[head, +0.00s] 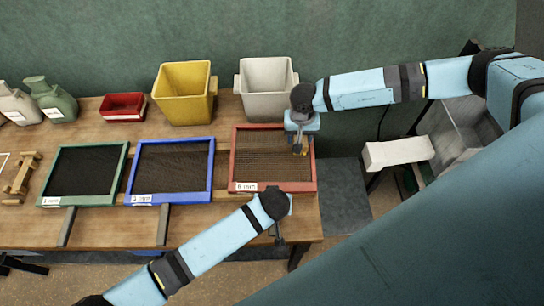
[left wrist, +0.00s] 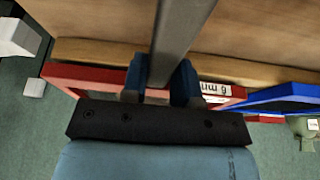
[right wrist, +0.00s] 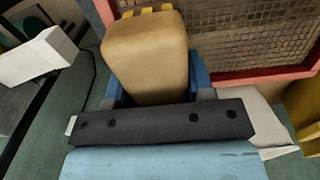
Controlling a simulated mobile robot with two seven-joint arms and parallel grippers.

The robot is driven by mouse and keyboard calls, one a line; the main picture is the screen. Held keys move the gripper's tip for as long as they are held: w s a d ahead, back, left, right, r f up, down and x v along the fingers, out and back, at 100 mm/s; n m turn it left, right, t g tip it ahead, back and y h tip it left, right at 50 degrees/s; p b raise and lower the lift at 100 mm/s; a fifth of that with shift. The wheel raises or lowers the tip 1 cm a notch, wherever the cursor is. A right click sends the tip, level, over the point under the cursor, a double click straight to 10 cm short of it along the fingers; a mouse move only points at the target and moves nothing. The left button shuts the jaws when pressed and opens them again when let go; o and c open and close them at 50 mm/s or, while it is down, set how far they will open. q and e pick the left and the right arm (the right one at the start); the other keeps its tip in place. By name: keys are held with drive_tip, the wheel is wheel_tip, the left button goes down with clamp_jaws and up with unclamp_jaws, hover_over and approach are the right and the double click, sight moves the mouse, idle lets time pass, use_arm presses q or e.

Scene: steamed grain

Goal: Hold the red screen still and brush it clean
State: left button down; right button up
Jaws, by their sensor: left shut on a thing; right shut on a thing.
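The red screen (head: 235,160), labelled 6 mm, lies on the right end of the bench. Its red frame also shows in the left wrist view (left wrist: 90,75). My left gripper (head: 277,222) is at its front edge, its fingers shut on a grey bar (left wrist: 178,40) that runs out from the frame. My right gripper (head: 300,128) is over the right part of the screen. It is shut on the brush (right wrist: 148,55), a tan block with yellow bristles. The mesh (right wrist: 240,35) lies beside the brush; bristle contact is not clear.
A blue screen (head: 211,170) and a green screen (head: 122,170) lie to the left. A yellow bin (head: 184,95), a white bin (head: 265,92) and a red tray (head: 122,107) stand behind. A white block (head: 398,153) is off to the right.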

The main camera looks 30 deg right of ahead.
drive_tip(key=t, duration=0.1)
hover_over(244, 166)
drive_tip(key=shift+s+a+f+h, duration=0.2)
drive_tip(key=shift+a+f+h, duration=0.05)
drive_tip(key=shift+h, duration=0.05)
idle(1.3)
drive_tip(key=shift+f, duration=0.15)
drive_tip(key=shift+w+f, duration=0.1)
drive_tip(key=shift+f, duration=0.45)
drive_tip(key=shift+f, duration=0.55)
idle(0.9)
drive_tip(key=shift+d, duration=0.2)
